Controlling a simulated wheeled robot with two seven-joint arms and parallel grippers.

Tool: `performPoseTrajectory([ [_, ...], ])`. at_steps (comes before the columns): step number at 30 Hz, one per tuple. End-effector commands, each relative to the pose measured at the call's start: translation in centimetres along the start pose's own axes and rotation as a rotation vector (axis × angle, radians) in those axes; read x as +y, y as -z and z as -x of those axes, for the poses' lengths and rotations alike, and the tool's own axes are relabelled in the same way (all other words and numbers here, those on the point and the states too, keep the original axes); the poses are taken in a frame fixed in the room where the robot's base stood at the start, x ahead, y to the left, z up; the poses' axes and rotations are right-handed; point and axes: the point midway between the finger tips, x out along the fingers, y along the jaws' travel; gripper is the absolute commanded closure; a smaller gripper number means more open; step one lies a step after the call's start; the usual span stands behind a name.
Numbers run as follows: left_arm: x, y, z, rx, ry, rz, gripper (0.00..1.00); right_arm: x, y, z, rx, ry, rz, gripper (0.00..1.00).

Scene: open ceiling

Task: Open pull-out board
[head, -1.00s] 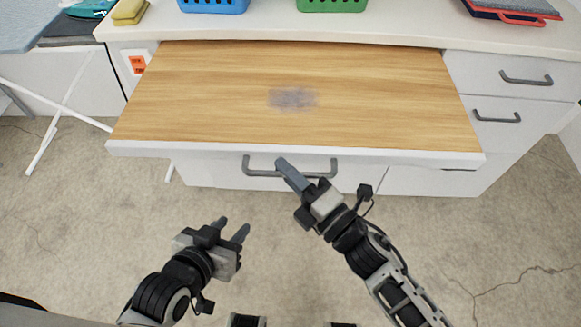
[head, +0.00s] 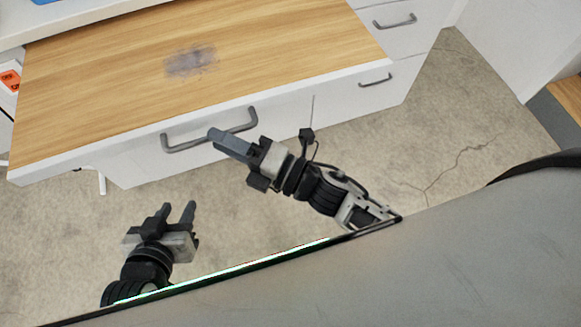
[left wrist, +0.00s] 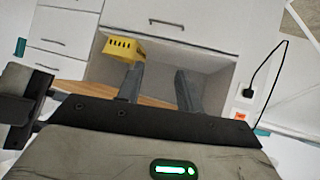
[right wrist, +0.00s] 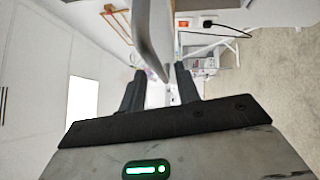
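The pull-out board (head: 110,75) is a wood-grain panel with a white front edge and a grey smudge. It extends from under the white worktop in the head view. A grey bar handle (head: 208,130) is on the white front below it. My right gripper (head: 214,135) is at the handle in the head view, its fingers overlapping in line. In the right wrist view its fingers (right wrist: 158,75) are apart, with a grey edge between or just beyond them; contact is unclear. My left gripper (head: 177,207) is open and empty, below and in front of the board, clear of it.
White drawers with grey handles (head: 395,21) stand right of the board. An orange-marked outlet (head: 10,78) is at the left. The left wrist view shows a yellow basket (left wrist: 122,48). Open concrete floor (head: 420,130) lies in front and to the right.

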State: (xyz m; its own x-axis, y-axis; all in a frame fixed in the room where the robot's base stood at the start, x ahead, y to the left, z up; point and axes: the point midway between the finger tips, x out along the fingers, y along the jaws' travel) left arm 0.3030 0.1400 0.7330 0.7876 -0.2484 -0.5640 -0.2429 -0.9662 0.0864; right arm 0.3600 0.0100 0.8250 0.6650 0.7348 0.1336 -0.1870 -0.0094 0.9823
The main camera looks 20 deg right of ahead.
Motion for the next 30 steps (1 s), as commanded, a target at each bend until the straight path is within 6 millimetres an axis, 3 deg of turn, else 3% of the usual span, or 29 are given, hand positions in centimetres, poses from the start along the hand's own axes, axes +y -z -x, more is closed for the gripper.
performPoseTrajectory([
  [9,0.1,-0.2,-0.4,0.019,-0.009,0.014,0.64,-0.3,0.1,8.0,0.001,0.006,0.0,0.68],
  [15,0.2,-0.5,-0.5,0.018,-0.013,0.026,0.64,-0.2,0.0,11.4,0.0,0.004,0.0,0.68],
  [21,0.3,-0.2,-0.5,0.026,-0.014,0.031,0.64,-0.1,0.0,12.8,0.001,0.002,0.001,0.68],
  [30,0.3,-0.1,-0.4,0.029,-0.014,0.032,0.64,0.0,0.0,12.9,0.0,0.001,0.002,0.68],
])
